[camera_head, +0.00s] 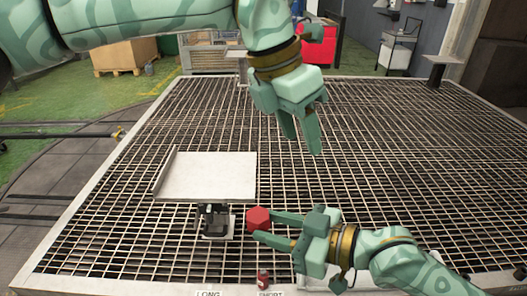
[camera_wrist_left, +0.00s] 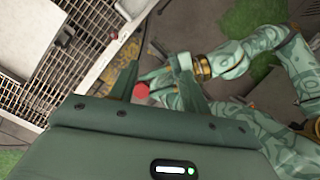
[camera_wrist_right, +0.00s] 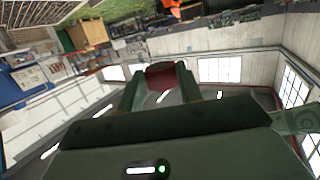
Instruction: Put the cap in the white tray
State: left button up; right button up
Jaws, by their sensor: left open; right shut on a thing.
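The red cap (camera_head: 258,217) is six-sided and sits between the fingertips of my right gripper (camera_head: 267,227), which is shut on it. It also shows between the fingers in the right wrist view (camera_wrist_right: 163,77) and in the left wrist view (camera_wrist_left: 141,91). The white tray (camera_head: 205,175) is flat with a raised left edge. It stands just up and left of the cap, apart from it. My left gripper (camera_head: 304,142) is open and empty, pointing down, up and right of the tray. Whether the cap is above the grating is hard to tell.
A dark bracket (camera_head: 216,220) is below the tray. A small red bottle-like thing (camera_head: 263,278) stands at the front edge by the labels LONG (camera_head: 208,293) and SHORT (camera_head: 270,293). The metal grating (camera_head: 400,150) is clear on the right.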

aim_at(265, 211)
pick_arm(q)
jog(key=s+a+f+g+y, duration=0.1)
jog(key=s+a+f+y, duration=0.1)
jog(key=a+f+y, duration=0.3)
jog(key=shift+h, duration=0.8)
jog(key=f, duration=0.9)
jog(key=shift+s+f, duration=0.3)
jog(key=shift+f, duration=0.1)
pick_arm(e)
jog(key=shift+w+f, duration=0.1)
jog(key=shift+w, duration=0.05)
pick_arm(q)
jog(key=c, duration=0.7)
jog(key=shift+c, duration=0.6)
pick_arm(e)
jog(key=o, duration=1)
jog(key=shift+o, duration=0.2)
